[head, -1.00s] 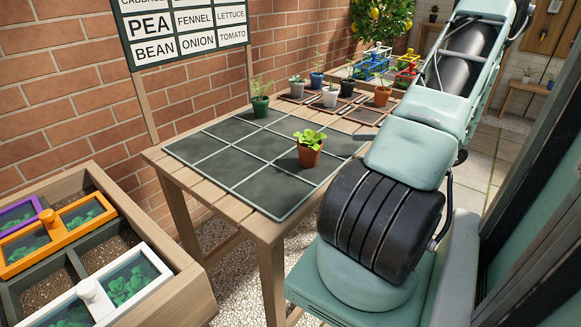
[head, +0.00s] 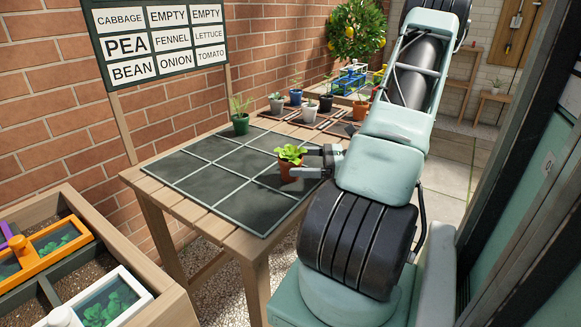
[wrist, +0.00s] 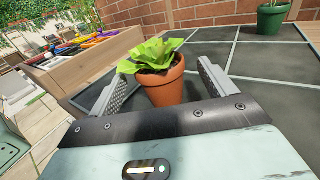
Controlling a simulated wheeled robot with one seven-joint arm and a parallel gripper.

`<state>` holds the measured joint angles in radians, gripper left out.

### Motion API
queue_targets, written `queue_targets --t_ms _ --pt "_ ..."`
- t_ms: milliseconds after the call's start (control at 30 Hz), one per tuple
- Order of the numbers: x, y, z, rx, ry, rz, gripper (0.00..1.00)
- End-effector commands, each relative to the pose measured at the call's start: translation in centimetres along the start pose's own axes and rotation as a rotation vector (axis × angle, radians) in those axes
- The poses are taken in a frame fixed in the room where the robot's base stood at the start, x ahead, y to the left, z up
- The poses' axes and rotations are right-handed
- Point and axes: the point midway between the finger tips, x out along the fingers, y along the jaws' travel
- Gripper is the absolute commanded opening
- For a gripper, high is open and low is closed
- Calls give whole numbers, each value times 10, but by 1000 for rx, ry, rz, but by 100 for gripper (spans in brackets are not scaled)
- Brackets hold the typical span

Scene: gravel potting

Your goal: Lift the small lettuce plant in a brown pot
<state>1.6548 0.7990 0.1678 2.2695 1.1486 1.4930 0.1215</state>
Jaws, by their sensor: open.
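The small lettuce plant in a brown pot (head: 290,168) stands upright on the dark gridded mat (head: 187,187) on the wooden table, near the mat's right side. In the wrist view the pot (wrist: 163,88) shows orange-brown, with bright green leaves and dark soil. My gripper (head: 304,161) has come in from the right at pot height. In the wrist view my gripper (wrist: 160,82) is open, with one finger on each side of the pot.
A green pot (head: 240,124) with a plant stands at the mat's far edge. Several other potted plants stand on trays behind, including an orange-brown pot (head: 360,110). A sign board (head: 160,38) stands at the table's left. A planter box (head: 160,300) is at lower left.

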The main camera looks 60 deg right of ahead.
Motion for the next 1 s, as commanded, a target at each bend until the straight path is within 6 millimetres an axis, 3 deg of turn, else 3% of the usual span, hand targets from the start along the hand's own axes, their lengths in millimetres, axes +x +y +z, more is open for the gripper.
queue_targets --t_ms 300,600,800,1000 --pt "43 1 2 1 -2 3 83" --pt "48 0 2 -1 -2 2 83" --pt "48 0 2 -1 -2 1 32" --pt "48 0 2 -1 -2 2 32"
